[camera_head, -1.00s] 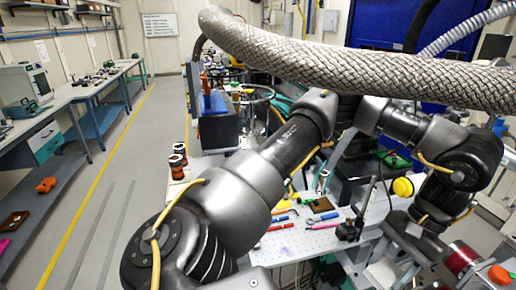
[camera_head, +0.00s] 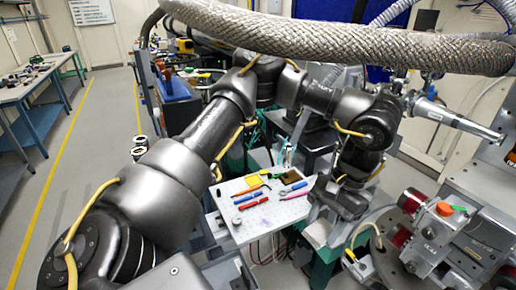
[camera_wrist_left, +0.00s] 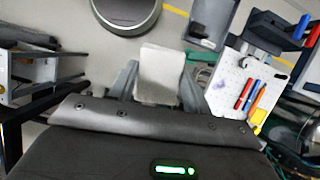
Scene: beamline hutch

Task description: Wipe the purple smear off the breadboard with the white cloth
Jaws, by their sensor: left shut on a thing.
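The white cloth (camera_wrist_left: 160,75) is held between the two fingers of my left gripper (camera_wrist_left: 159,84) in the left wrist view. The pale perforated breadboard (camera_head: 268,214) lies left of my left wrist in the head view. In the wrist view the breadboard (camera_wrist_left: 229,98) is to the right of the gripper, and the cloth shows against the floor, not over the board. A faint purple smear (camera_wrist_left: 221,84) shows near the board's left edge there. In the head view I cannot make the smear out clearly. My right gripper is not in view.
A red marker (camera_head: 254,203), a blue marker (camera_head: 293,188) and other small tools lie on the board. Equipment with an orange knob (camera_head: 445,208) stands at the right. A braided hose (camera_head: 300,42) crosses the top. Open floor (camera_head: 100,120) is at the left.

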